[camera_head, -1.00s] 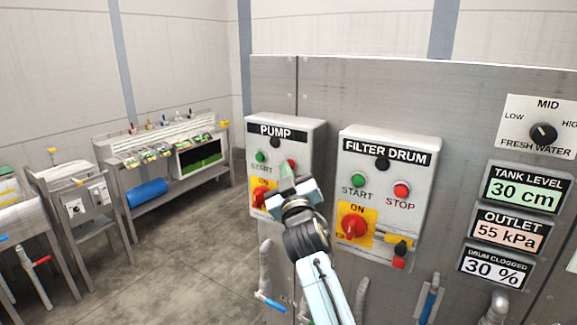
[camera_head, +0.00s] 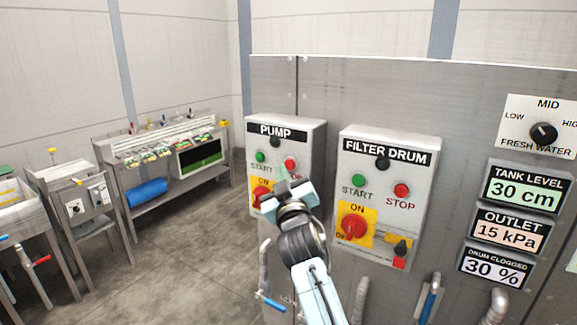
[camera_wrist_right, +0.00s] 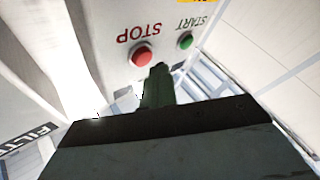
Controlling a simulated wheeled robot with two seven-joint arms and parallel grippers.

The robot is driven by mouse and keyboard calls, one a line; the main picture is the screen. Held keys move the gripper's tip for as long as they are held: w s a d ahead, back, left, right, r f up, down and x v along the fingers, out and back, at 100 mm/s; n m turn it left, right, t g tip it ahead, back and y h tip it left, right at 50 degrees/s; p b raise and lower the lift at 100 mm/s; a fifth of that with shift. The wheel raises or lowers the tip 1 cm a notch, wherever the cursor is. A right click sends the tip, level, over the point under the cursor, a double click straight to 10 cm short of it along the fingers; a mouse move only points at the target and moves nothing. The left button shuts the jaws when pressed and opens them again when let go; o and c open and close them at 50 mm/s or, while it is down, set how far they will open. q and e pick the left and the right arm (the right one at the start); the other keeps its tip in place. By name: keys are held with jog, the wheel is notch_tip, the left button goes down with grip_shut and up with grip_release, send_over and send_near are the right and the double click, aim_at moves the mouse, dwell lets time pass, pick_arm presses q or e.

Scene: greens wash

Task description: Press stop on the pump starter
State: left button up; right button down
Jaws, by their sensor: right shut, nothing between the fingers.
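The pump starter (camera_head: 318,135) is a light grey box labelled PUMP on the steel panel. Its red stop button (camera_head: 291,163) shows just above my right gripper (camera_head: 281,174), with the green start button (camera_head: 260,157) to its left. My right gripper is shut and empty, its tip a little below the stop button and apart from it. In the right wrist view the red stop button (camera_wrist_right: 141,56) and green start button (camera_wrist_right: 185,40) both show clear of the closed fingertips (camera_wrist_right: 160,72). The gripper partly hides the starter's lower face and STOP label. My left gripper is out of view.
The filter drum box (camera_head: 425,160), with similar buttons and a red switch, stands just right of my arm. Displays sit farther right; the outlet display (camera_head: 508,232) reads 15 kPa. A blue-handled valve (camera_head: 270,301) is below the pump starter.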

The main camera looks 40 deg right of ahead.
jog(key=shift+s+a, duration=0.3)
jog(key=shift+a, duration=0.5)
jog(key=shift+s+a, duration=0.35)
jog(key=shift+a, duration=0.4)
jog(key=shift+s+a, duration=0.3)
jog(key=shift+a, duration=0.5)
